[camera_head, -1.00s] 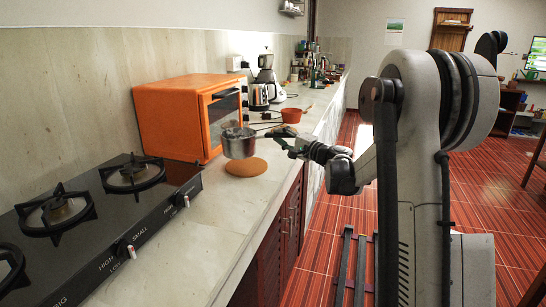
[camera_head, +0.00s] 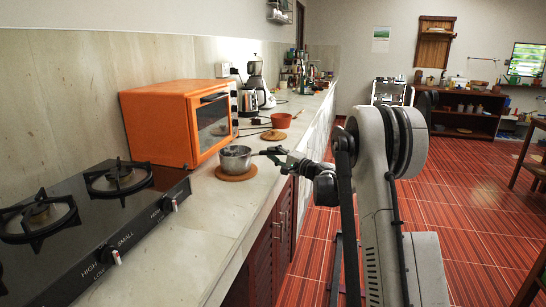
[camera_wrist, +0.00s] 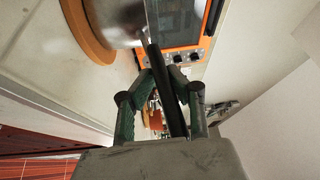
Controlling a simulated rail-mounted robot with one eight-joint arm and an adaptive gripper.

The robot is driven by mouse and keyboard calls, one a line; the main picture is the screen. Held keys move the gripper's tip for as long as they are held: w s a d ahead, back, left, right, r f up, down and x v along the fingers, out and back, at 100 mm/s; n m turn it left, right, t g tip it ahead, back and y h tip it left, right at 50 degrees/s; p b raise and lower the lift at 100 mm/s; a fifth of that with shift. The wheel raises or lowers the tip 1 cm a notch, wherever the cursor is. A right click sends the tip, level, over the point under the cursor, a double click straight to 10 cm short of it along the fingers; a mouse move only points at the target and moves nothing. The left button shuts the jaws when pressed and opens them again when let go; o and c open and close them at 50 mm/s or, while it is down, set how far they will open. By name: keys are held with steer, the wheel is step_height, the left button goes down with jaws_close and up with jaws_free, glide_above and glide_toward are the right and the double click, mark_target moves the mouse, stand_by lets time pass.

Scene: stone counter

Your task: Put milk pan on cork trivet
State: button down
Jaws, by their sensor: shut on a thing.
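The metal milk pan (camera_head: 235,158) is upright over the round cork trivet (camera_head: 236,175), and its base appears to rest on it. The trivet's rim shows around the near side of the base. In the wrist view the pan (camera_wrist: 118,18) is at the top, with the trivet (camera_wrist: 82,38) curving along its base; a tiny gap cannot be ruled out. My gripper (camera_head: 272,153) is to the right of the pan, shut on its dark handle. The wrist view shows my green fingers (camera_wrist: 158,92) on both sides of the handle (camera_wrist: 167,80).
An orange oven (camera_head: 165,125) stands close behind the pan on the left. A black gas stove (camera_head: 95,225) is nearer on the left. An orange pot (camera_head: 281,120) and a flat brown disc (camera_head: 273,135) lie farther along the counter. Bare counter (camera_head: 215,215) lies in front of the trivet.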

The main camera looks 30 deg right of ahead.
steer(key=c, duration=1.7)
jaws_free()
steer(key=r+p+v, duration=0.1)
steer(key=v, duration=1.1)
steer(key=s+a+r+n+g, duration=0.2)
steer(key=s+a, duration=0.3)
steer(key=a, duration=0.3)
steer(key=s+a+r+n+g+h, duration=0.1)
steer(key=s+a+n+g, duration=0.15)
steer(key=s+a, duration=0.45)
steer(key=s+a+r+n+g, duration=0.2)
steer(key=a+g, duration=0.1)
steer(key=a, duration=0.7)
steer(key=s+a+f+n+g+h, duration=0.1)
steer(key=s+f+n+h, duration=0.1)
steer(key=s, duration=0.7)
steer(key=s+a+f+n+h, duration=0.2)
steer(key=s, duration=0.7)
steer(key=s+a+f+n+g+h, duration=0.1)
steer(key=s+a+f+n+h, duration=0.1)
steer(key=s, duration=0.8)
steer(key=shift+a+f+n+g, duration=0.2)
steer(key=shift+f+n+g, duration=0.1)
steer(key=shift+n+g, duration=0.05)
